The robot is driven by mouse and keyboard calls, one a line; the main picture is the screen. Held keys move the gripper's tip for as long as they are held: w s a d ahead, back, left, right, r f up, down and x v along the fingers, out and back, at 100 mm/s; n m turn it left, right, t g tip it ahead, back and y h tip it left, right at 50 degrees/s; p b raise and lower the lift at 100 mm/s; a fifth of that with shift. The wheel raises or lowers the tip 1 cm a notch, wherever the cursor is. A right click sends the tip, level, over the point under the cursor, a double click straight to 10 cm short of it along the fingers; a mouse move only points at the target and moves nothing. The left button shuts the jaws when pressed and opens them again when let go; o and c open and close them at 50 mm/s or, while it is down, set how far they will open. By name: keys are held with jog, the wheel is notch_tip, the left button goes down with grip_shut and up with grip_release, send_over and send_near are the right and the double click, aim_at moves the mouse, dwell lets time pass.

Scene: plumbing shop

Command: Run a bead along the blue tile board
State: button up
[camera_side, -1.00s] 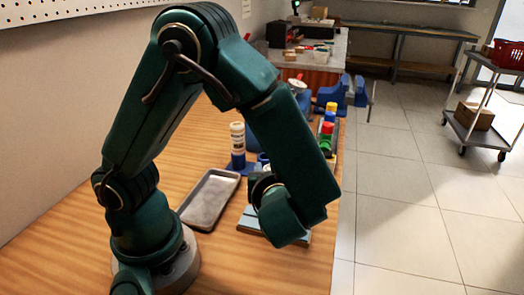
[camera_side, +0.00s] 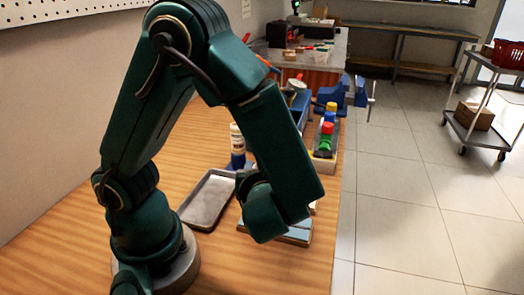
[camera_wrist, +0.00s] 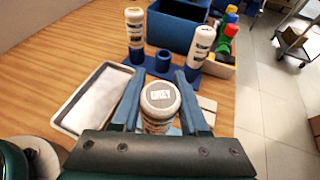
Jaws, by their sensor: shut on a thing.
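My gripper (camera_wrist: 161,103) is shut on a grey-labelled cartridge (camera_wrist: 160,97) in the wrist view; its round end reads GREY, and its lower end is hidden. In the side view my arm hides the gripper and cartridge. Tile boards lie below; part of a blue-tinted board (camera_side: 298,232) shows beside my wrist in the side view, and a pale board edge (camera_wrist: 207,104) shows right of the fingers in the wrist view. I cannot tell whether the cartridge touches a board.
A blue rack holds two white cartridges, left (camera_wrist: 134,28) and right (camera_wrist: 201,45), with an empty socket (camera_wrist: 163,61) between them. A metal tray (camera_side: 207,200) lies left of the boards. A blue bin (camera_wrist: 180,24) and a box of coloured-capped bottles (camera_side: 322,160) stand behind.

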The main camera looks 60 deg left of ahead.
jog(key=shift+o, duration=0.4)
jog(key=shift+s, duration=0.1)
jog(key=shift+c, duration=0.4)
jog(key=shift+s+a, duration=0.6)
jog(key=shift+a, duration=0.1)
jog(key=shift+o, duration=0.4)
jog(key=shift+c, duration=0.4)
jog(key=shift+s+a, duration=0.15)
jog(key=shift+s+a, duration=0.5)
